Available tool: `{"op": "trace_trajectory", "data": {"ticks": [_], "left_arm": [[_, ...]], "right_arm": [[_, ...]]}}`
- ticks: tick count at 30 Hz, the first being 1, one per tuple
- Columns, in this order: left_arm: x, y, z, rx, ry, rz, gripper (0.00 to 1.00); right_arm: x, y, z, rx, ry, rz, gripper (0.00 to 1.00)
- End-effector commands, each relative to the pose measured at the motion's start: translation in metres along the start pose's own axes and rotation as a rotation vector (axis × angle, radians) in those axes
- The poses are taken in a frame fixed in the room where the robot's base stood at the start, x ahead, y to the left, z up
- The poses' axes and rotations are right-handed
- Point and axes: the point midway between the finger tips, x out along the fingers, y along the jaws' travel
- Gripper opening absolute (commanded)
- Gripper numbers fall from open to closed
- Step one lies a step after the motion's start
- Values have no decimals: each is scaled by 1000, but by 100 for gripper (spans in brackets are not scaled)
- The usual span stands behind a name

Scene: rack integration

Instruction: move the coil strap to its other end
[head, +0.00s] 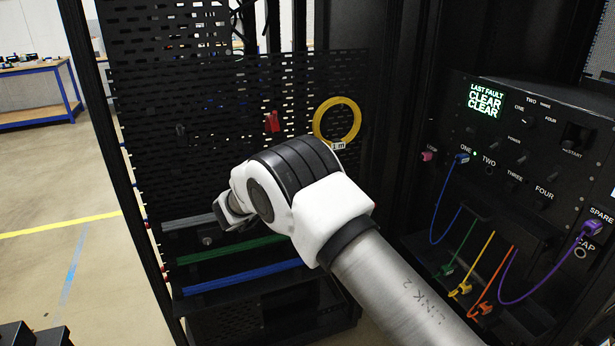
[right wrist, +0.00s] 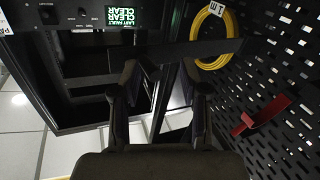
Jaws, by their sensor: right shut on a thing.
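The yellow coil (head: 337,120) hangs on the black perforated panel with a white "1 m" label; it also shows at the top of the right wrist view (right wrist: 210,38). A red strap-like piece (head: 272,122) is on the panel to its left, and in the right wrist view (right wrist: 262,115) it lies right of the fingers, apart from them. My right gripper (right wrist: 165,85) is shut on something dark. A dark strip (right wrist: 215,50) crosses at the fingertips; I cannot tell whether it is the coil strap. In the head view my wrist hides most of the gripper. My left gripper is not in view.
Grey, green (head: 230,250) and blue (head: 243,278) strips run along the panel below my wrist. At right, the control unit (head: 500,125) has colored cables hanging in front of it. The rack's post (head: 110,150) stands at left, with open floor beyond.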

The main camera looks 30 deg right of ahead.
Motion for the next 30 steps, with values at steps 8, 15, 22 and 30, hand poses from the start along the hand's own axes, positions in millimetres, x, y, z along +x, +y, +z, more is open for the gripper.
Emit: {"op": "trace_trajectory", "data": {"ticks": [8, 15, 22, 30], "left_arm": [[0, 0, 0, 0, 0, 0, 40], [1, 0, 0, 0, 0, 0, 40], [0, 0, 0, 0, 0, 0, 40], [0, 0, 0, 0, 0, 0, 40]], "right_arm": [[0, 0, 3, -3, -3, 0, 39], [-7, 0, 3, -4, -1, -1, 39], [-51, 0, 1, -2, 2, -2, 39], [-76, 1, 1, -1, 0, 1, 39]]}}
